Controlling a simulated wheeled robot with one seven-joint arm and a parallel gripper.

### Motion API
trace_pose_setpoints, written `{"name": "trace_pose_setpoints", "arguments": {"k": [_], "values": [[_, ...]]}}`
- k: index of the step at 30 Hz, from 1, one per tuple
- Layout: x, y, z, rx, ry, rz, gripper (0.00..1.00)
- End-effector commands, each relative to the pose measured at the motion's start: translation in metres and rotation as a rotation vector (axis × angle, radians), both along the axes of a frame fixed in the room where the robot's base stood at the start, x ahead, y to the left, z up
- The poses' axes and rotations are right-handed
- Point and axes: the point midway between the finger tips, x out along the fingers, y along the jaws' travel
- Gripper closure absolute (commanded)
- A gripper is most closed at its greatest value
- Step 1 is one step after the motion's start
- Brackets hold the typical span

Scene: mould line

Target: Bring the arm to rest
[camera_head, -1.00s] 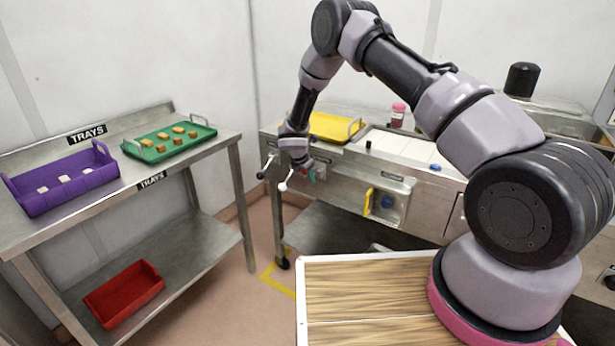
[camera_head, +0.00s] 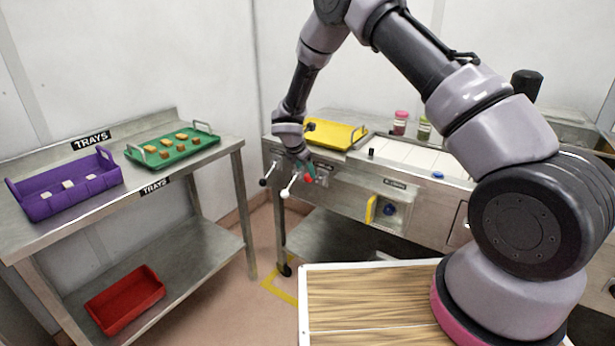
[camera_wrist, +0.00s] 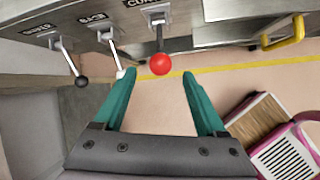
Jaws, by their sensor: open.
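My gripper (camera_head: 307,172) is open, with nothing between its teal fingers, in front of the left end of the steel bench. In the wrist view its two fingers (camera_wrist: 160,86) point toward a lever with a red knob (camera_wrist: 160,64). The knob appears in the gap just beyond the fingertips; I cannot tell the exact distance. My arm is raised and bent, reaching across from the right of the head view down to the bench front.
Levers with a black knob (camera_wrist: 81,81) and a white knob (camera_wrist: 120,73) stand beside the red one. A yellow tray (camera_head: 355,134) lies on the bench. A side rack holds a purple crate (camera_head: 50,205), a green tray (camera_head: 204,148) and a red bin (camera_head: 125,309).

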Motion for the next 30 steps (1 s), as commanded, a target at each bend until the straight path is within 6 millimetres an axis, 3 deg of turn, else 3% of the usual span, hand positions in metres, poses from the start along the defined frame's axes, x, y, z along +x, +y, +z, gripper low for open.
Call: {"name": "trace_pose_setpoints", "arguments": {"k": [4, 14, 17, 20, 23, 30], "values": [[-0.006, 0.003, 0.011, 0.0, 0.0, 0.001, 0.27], [-0.007, 0.003, 0.012, 0.0, 0.0, 0.0, 0.27], [-0.005, -0.002, 0.023, 0.013, -0.009, -0.029, 0.27], [-0.004, -0.016, 0.056, 0.057, -0.034, -0.126, 0.27], [-0.008, -0.043, 0.106, 0.133, -0.072, -0.291, 0.27], [-0.05, -0.116, 0.228, 0.368, -0.165, -0.759, 0.27]]}}
